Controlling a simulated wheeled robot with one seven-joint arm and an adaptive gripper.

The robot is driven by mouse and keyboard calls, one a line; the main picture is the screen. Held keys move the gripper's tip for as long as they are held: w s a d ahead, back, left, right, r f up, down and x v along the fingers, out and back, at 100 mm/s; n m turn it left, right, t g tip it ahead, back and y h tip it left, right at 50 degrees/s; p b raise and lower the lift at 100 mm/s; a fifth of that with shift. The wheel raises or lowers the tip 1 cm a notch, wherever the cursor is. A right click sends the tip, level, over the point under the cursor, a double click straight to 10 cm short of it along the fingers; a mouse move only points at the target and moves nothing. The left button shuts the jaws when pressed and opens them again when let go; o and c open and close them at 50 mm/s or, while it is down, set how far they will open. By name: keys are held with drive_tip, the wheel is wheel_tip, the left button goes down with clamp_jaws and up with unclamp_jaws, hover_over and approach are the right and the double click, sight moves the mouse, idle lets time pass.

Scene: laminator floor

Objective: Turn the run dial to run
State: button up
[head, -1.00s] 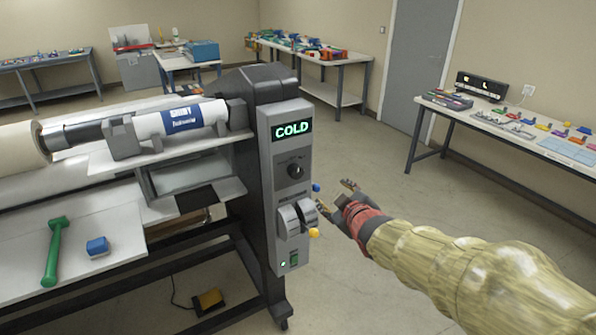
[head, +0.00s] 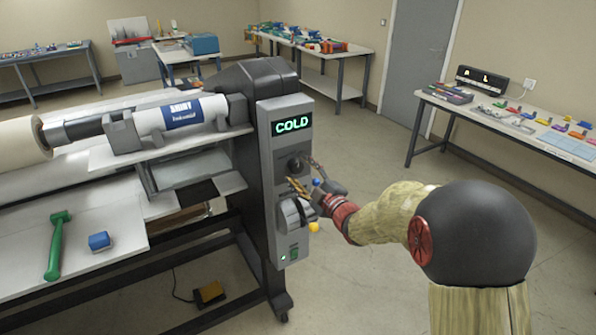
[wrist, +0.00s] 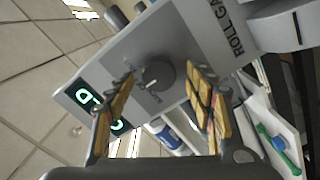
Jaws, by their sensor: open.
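The run dial (head: 296,164) is a dark round knob on the grey control panel (head: 265,150), below a green display (head: 292,124) that reads COLD. In the wrist view the dial (wrist: 158,75) sits between and beyond my two finger pads, with its small labels too blurred to read. I see no finger clearly touching the dial. In the head view the fingers partly cover the panel just below and right of the dial.
A green hammer (head: 57,245) and a blue block (head: 99,241) lie on the left table. Floor right of the machine is clear.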

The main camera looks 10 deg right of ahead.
drive_tip(key=shift+x, duration=1.05)
drive_tip(key=shift+c, duration=1.2)
drive_tip(key=c, duration=0.9)
